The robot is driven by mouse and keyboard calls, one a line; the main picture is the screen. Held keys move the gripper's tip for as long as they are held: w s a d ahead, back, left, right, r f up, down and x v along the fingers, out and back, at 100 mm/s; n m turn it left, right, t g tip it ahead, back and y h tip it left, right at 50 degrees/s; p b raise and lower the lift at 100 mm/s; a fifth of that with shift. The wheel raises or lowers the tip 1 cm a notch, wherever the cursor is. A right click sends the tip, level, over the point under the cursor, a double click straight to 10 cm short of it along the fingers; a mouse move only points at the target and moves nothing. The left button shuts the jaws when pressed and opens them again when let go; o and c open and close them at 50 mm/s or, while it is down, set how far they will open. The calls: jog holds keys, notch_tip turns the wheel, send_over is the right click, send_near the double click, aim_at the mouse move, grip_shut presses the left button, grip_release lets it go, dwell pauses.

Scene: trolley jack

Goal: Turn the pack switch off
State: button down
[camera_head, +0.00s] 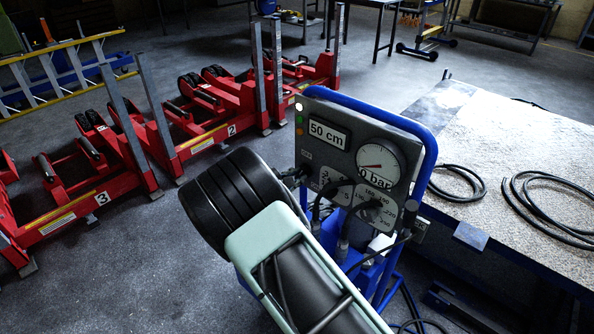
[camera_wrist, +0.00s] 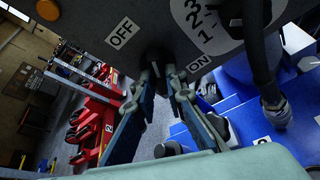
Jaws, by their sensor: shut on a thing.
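The grey control panel (camera_head: 343,125) stands upright on a blue-framed unit, with a "50 cm" display, a round gauge and numbered dials. My gripper (camera_head: 294,174) is at the panel's left edge in the head view, mostly hidden behind my arm. In the wrist view, my gripper (camera_wrist: 162,78) is shut on the dark pack switch (camera_wrist: 155,57). The OFF label (camera_wrist: 122,33) is up and left of the switch, and the ON label (camera_wrist: 199,65) is to its right. The fingertips cover much of the switch, so I cannot tell which label it points to.
Black hoses (camera_wrist: 262,60) hang in front of the panel, close to my gripper's right. A blue tube frame (camera_head: 430,150) edges the panel. A bench (camera_head: 510,150) with coiled hoses stands at right. Red jacks (camera_head: 200,130) stand on the floor at left.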

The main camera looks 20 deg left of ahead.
jog(key=n+h+p, duration=0.1)
jog(key=n, duration=0.1)
jog(key=n+g+h, duration=0.1)
jog(key=shift+a+n+p, duration=0.2)
jog(key=shift+n+p, duration=0.2)
dwell(0.4)
jog(key=c, duration=2)
grip_release()
jog(key=shift+o, duration=0.2)
jog(key=shift+r, duration=0.1)
jog(key=v, duration=1.2)
jog(key=shift+w+a, duration=0.1)
